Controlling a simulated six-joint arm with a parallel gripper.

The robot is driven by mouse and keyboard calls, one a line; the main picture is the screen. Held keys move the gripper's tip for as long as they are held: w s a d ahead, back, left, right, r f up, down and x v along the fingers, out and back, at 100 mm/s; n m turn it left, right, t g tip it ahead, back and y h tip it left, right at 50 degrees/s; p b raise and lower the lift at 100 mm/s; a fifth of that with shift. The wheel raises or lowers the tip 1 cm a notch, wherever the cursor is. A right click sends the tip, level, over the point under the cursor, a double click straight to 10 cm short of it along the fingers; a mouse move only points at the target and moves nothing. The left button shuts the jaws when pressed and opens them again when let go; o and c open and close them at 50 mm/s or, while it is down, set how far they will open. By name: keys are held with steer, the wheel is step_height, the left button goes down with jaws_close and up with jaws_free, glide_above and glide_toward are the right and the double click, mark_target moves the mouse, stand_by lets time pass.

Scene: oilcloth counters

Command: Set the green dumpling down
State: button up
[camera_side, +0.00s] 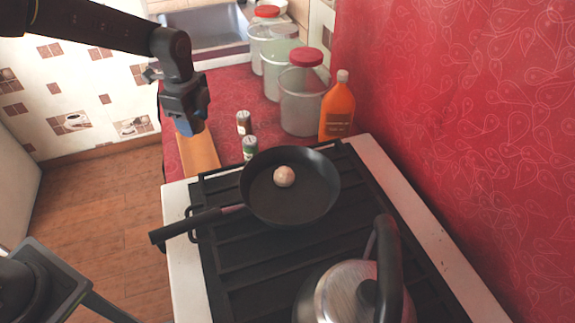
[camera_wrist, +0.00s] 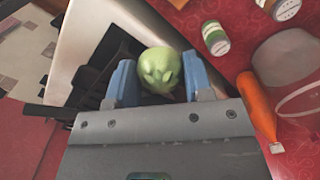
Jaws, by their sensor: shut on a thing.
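The green dumpling (camera_wrist: 160,70) sits between the two blue fingers of my gripper (camera_wrist: 162,80) in the wrist view. The fingers are shut on it from both sides. The green dumpling cannot be made out there. A black frying pan (camera_side: 318,197) stands on the stove to the right of my gripper, and a pale round dumpling (camera_side: 284,176) lies in it.
Two small spice jars (camera_side: 244,122) (camera_side: 250,147) stand between the board and the pan. A kettle (camera_side: 345,292) is at the stove's front. The pan handle (camera_side: 185,228) sticks out left.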

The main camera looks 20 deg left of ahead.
steer(key=s+d+r+m, duration=0.2)
steer(key=d+r+m, duration=0.15)
steer(key=d, duration=0.45)
steer(key=s+d+r+m, duration=0.1)
steer(key=d+r+m, duration=0.1)
steer(key=d+m, duration=0.45)
steer(key=n, duration=0.1)
glide_above(295, 206)
steer(key=f, duration=0.6)
steer(key=shift+w+a+f, duration=0.1)
steer(key=shift+a+f, duration=0.3)
steer(key=shift+d+f, duration=0.3)
steer(key=shift+d, duration=0.15)
steer(key=shift+f, duration=1.95)
steer(key=shift+f, duration=0.1)
steer(key=o, duration=0.6)
step_height(295, 206, up, 12)
steer(key=shift+r, duration=0.15)
